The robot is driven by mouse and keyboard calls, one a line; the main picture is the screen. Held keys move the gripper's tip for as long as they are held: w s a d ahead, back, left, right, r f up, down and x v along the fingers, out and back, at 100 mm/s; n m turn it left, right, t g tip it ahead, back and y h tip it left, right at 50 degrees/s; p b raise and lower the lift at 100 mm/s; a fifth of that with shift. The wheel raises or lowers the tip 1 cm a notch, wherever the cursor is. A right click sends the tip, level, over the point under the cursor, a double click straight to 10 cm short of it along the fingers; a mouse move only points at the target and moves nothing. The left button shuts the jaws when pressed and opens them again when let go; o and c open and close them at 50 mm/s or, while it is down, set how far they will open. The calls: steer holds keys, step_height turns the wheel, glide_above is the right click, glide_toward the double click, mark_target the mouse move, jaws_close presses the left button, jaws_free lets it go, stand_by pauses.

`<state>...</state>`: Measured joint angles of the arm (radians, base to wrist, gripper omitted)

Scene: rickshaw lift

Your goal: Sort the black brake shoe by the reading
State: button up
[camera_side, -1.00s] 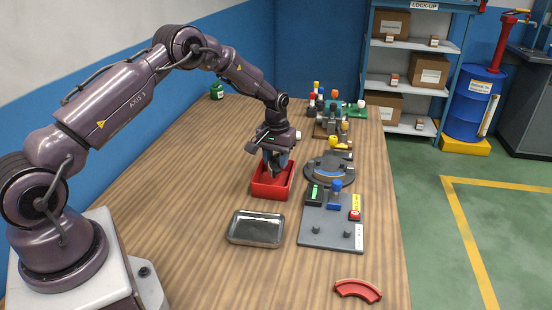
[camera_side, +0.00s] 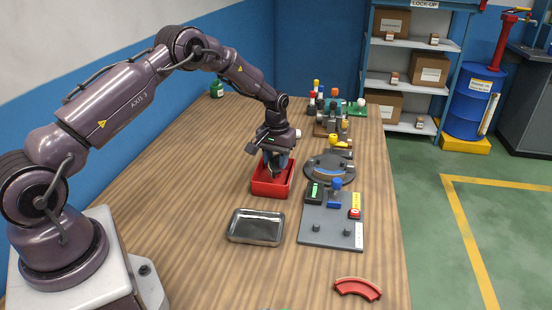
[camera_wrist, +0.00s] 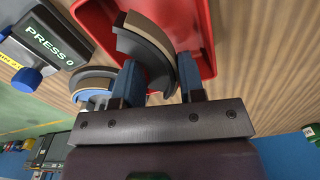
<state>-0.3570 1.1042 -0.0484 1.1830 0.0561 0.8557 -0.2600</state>
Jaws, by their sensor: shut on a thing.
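The black brake shoe (camera_wrist: 146,45) is a dark curved piece with a tan lining, seen in the wrist view between the blue fingers of my gripper (camera_wrist: 160,68). My gripper is shut on it. In the side view my gripper (camera_side: 274,174) points down into the red bin (camera_side: 271,194), and the shoe is mostly hidden there. The red bin (camera_wrist: 208,30) also shows behind the shoe in the wrist view; I cannot tell whether the shoe touches it. The gauge display (camera_wrist: 50,42) reads "PRESS 0" in the wrist view.
An empty metal tray (camera_side: 256,228) lies in front of the bin. A grey plate (camera_side: 328,235) with pegs and the gauge stands to the right, with a round fixture (camera_side: 329,167) behind it. A red brake shoe (camera_side: 357,289) lies near the front edge. The table's left side is clear.

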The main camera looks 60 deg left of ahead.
steer(key=o, duration=1.5)
steer(key=shift+r, duration=0.1)
steer(key=shift+r, duration=3.45)
steer(key=s, duration=0.1)
steer(key=s+d+f, duration=0.1)
steer(key=s, duration=0.1)
steer(key=shift+d+f+m+g, duration=0.1)
steer(key=shift+m+g, duration=0.3)
steer(key=s+d+r+m+t, duration=0.2)
steer(key=s+d+r, duration=0.6)
steer(key=s+r, duration=0.4)
steer(key=s+d+r+m+t, duration=0.3)
steer(key=s+d+r, duration=0.4)
steer(key=s+r, duration=0.5)
steer(key=s+t, duration=0.1)
steer(key=s, duration=0.2)
steer(key=shift+d+m, duration=0.3)
steer(key=shift+d, duration=0.05)
